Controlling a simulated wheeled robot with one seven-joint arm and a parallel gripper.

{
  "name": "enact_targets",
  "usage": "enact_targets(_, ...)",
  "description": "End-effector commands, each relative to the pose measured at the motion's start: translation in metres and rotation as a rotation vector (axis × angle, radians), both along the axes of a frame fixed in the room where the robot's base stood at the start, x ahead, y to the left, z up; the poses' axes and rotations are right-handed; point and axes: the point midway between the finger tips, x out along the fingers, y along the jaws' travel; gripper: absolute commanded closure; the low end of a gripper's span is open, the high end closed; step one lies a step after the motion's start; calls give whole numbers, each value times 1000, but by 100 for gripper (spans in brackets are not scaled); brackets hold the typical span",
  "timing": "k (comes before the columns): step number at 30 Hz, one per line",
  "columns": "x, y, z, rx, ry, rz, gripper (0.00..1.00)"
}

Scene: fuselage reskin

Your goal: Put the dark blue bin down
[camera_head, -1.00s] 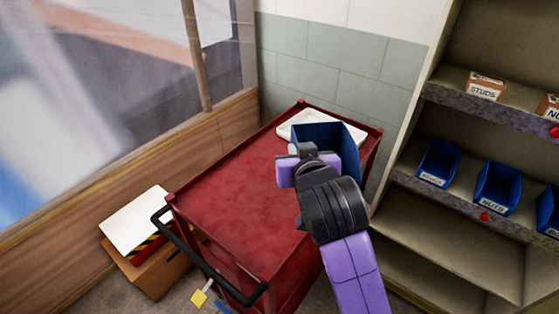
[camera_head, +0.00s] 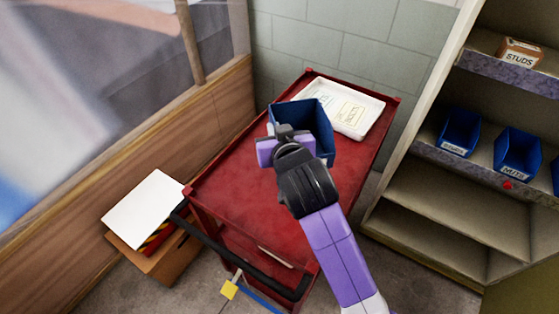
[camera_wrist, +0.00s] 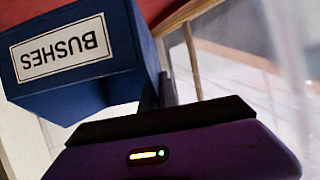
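The dark blue bin (camera_head: 317,127) is at my gripper (camera_head: 288,136), over the red cart (camera_head: 235,192). In the wrist view the bin (camera_wrist: 117,55) carries a white label reading "BUSHES", upside down in the picture. The bin sits against the dark gripper fingers (camera_wrist: 158,95), which look closed on its wall; the grip itself is partly hidden. I cannot tell whether the bin's base touches the cart top. A white tray (camera_head: 366,111) with papers or labels in it lies on the cart's far end, behind and to the right of the bin.
Shelves (camera_head: 440,195) on the right hold blue bins (camera_head: 518,152) and a box marked "STUDS" (camera_head: 520,52). A cardboard box (camera_head: 160,262) with a white sheet stands left of the cart. A black handle (camera_head: 240,262) crosses its near end. The cart's near top is clear.

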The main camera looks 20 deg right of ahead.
Motion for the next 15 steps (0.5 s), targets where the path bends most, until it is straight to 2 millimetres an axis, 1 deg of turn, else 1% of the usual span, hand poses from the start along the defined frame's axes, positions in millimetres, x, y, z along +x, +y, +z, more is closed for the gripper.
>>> enact_targets(1, 0, -1, -14, -1, 5, -1, 100)
enact_targets(3, -1, -1, -31, -1, 5, -1, 100)
enact_targets(6, -1, 0, -55, -1, 5, -1, 100)
enact_targets(9, 0, 0, -74, -2, 2, 0, 100)
enact_targets(12, 0, 0, -87, -1, 1, 0, 100)
enact_targets(15, 1, 0, -93, 0, -1, 0, 100)
